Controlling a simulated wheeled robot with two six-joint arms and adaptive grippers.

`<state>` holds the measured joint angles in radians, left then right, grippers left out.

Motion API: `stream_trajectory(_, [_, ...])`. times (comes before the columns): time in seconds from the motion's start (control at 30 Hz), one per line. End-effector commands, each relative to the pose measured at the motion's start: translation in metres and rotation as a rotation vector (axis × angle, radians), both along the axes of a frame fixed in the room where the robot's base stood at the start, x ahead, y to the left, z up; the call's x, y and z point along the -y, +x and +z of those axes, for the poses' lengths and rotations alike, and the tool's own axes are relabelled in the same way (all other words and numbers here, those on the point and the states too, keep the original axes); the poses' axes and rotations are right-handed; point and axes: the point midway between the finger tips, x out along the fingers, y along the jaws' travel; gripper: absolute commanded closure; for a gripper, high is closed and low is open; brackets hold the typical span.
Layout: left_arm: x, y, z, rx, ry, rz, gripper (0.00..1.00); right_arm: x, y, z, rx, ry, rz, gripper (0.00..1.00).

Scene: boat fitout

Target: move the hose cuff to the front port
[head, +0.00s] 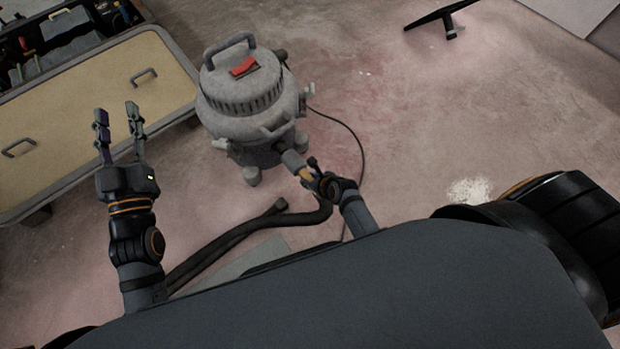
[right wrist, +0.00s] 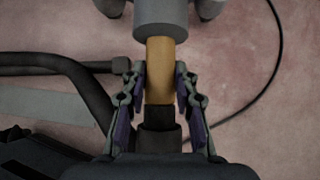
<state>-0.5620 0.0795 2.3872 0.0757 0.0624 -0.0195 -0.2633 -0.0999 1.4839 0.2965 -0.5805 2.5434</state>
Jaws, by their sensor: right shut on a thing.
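The grey shop vacuum (head: 232,103) stands on the floor at the upper middle of the head view. Its front port, a grey stub (head: 291,159), points toward me and also shows at the top of the right wrist view (right wrist: 160,14). My right gripper (right wrist: 160,80) is shut on the tan hose cuff (right wrist: 160,58), with a finger on each side. The cuff is in line with the port and its far end meets the port's mouth; how deep it sits I cannot tell. It also shows in the head view (head: 306,174). My left gripper (head: 116,108) is open and empty.
The black hose (head: 235,233) curves along the floor below the vacuum. A thin black cable (head: 358,140) loops to its right. A tan-fronted cabinet (head: 90,120) with tools on top stands at left. A black floor tool (head: 450,25) lies at upper right. The right floor is mostly clear.

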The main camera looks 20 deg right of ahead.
Motion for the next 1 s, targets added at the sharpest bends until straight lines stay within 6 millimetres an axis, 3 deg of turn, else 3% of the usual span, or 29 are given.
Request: stream_trajectory(1.0, [0.000,0.000,0.010,0.000,0.000,0.000,0.60,0.000,0.001,0.001,0.001,0.000,-0.001,1.00])
